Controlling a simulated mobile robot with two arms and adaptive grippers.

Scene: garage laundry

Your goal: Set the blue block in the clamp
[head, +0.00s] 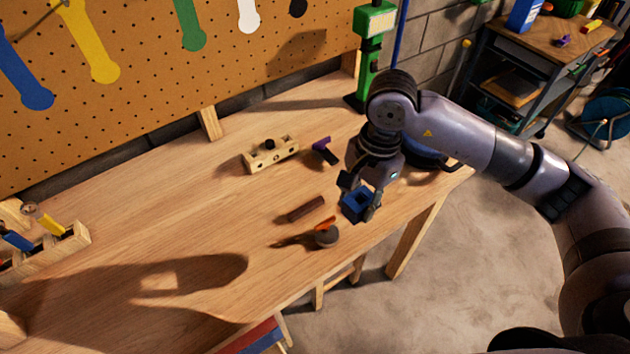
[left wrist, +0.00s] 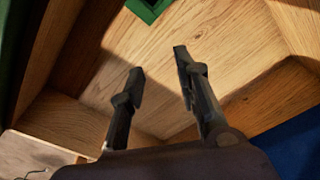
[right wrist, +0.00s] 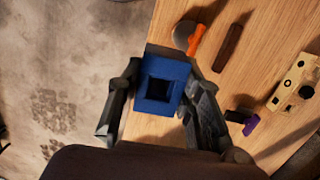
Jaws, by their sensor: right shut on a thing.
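The blue block (head: 356,205) has a square opening in one face. My right gripper (head: 360,196) is shut on it and holds it above the bench near its front edge. In the right wrist view the block (right wrist: 165,82) sits between the two fingers.
A wooden piece with holes (head: 270,154) and a dark brown bar (head: 305,208) lie on the bench (head: 190,210). A green machine (head: 372,45) stands at the back. A wooden rack (head: 70,245) is at the left. The bench middle is clear. A green square frame (left wrist: 148,8) shows by my left gripper.

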